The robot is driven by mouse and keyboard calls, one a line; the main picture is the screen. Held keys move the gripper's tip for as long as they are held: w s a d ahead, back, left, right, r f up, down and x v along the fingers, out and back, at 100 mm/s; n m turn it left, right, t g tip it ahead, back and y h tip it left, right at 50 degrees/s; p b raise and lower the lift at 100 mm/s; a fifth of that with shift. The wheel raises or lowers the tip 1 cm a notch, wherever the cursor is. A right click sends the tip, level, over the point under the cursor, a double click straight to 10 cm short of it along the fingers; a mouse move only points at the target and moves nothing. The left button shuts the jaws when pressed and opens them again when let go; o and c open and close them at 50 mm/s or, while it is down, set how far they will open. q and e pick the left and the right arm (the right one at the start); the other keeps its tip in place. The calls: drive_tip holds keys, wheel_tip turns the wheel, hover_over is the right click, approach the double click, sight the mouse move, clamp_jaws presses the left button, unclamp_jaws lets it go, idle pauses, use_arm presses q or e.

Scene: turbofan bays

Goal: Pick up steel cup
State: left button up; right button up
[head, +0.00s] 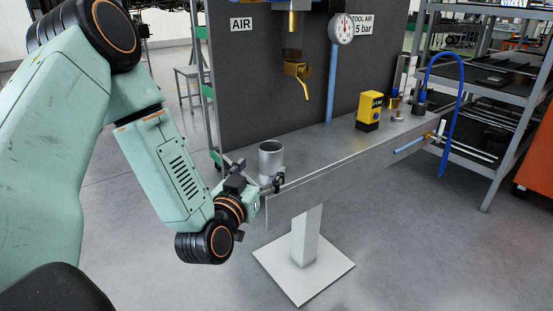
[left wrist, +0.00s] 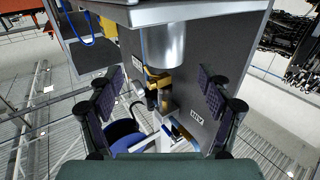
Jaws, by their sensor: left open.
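The steel cup (head: 271,158) is a plain grey cylinder standing upright at the near left end of the steel bench. My left gripper (head: 257,176) is open at the cup's near left side, with one finger left of the cup and the other in front of its lower part. In the left wrist view, which is upside down, the cup (left wrist: 165,45) appears ahead of the open left gripper (left wrist: 160,92), roughly centred between the two dark fingers. Nothing is held. Contact with the cup cannot be told. My right gripper does not show.
The steel bench (head: 350,162) runs back to the right. A yellow device (head: 369,111) and small fittings stand farther along it. A brass tap (head: 298,72) and a pressure gauge (head: 341,28) are on the dark panel (head: 245,90) behind. A shelf rack (head: 500,90) stands at right.

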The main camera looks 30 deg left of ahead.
sight(267, 157)
use_arm(q)
drive_tip(key=shift+w+a, duration=0.1)
drive_tip(key=shift+w, duration=0.35)
drive_tip(key=w, duration=0.1)
drive_tip(key=w+a+b, duration=0.1)
drive_tip(key=w, duration=0.1)
drive_tip(key=w+b, duration=0.1)
drive_tip(key=w, duration=0.1)
drive_tip(key=shift+w+a, duration=0.1)
drive_tip(key=shift+a, duration=0.2)
drive_tip(key=shift+w, duration=0.2)
drive_tip(key=shift+w+a+f, duration=0.15)
drive_tip(key=shift+w+a, duration=0.05)
drive_tip(key=shift+w, duration=0.1)
drive_tip(key=shift+s+d, duration=0.15)
drive_tip(key=c, duration=1.3)
